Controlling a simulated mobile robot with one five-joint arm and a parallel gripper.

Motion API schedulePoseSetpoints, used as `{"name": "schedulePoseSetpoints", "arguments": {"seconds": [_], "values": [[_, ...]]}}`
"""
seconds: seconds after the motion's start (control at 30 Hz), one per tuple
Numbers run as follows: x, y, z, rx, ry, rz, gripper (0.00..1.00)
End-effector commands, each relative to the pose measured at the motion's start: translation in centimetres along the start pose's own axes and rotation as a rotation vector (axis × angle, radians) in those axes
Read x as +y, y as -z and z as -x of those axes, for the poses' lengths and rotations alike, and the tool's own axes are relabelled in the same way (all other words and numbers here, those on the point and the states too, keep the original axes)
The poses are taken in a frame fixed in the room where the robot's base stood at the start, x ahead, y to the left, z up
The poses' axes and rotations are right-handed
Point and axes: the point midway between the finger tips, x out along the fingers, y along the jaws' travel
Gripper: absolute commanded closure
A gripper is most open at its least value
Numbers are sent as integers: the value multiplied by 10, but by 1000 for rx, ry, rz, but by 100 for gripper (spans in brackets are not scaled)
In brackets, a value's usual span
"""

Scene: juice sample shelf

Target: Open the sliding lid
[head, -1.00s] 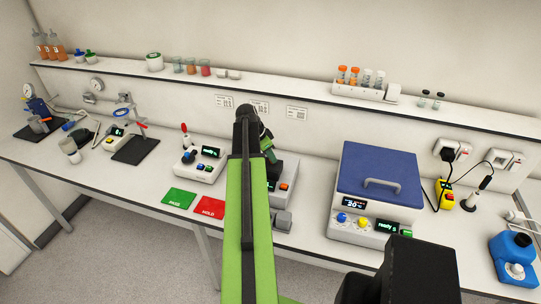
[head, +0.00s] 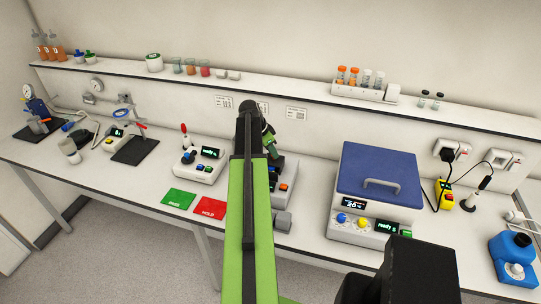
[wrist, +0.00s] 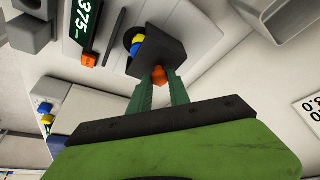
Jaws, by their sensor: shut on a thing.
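My gripper (wrist: 160,81) has its two green fingers shut on a small orange knob (wrist: 158,73) in the wrist view. The knob sits at the edge of a dark lid (wrist: 166,52) on a pale instrument. Beside the lid, a dark opening shows something blue and yellow inside. The instrument's display (wrist: 88,20) reads 375, with an orange button near it. In the head view the instrument (head: 284,200) is partly hidden behind my green arm, and the fingertips and knob cannot be made out there.
A blue-lidded bath (head: 380,175) stands to the right. A small meter (head: 200,166) stands to the left, with a green mat (head: 179,198) and a red mat (head: 210,207) in front. A wall shelf (head: 280,86) with tubes and cups runs behind. A grey block (head: 283,221) sits near the front edge.

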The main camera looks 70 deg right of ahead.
Motion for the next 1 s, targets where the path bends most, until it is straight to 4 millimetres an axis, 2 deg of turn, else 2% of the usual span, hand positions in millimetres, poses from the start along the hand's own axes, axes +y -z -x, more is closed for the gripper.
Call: {"name": "schedulePoseSetpoints", "arguments": {"seconds": [0.03, 0.2, 0.5, 0.53, 0.67, 0.7, 1.0], "values": [[-14, 10, -4, 0, 1, -2, 100], [-36, 31, -13, 0, 2, 0, 100], [-36, 32, -13, 0, 2, 1, 100], [-36, 32, -13, 0, 2, 1, 75], [-36, 32, -13, 0, 1, 1, 58], [-36, 32, -13, 0, 1, 1, 55], [-35, 32, -12, 0, 1, 1, 55]]}}
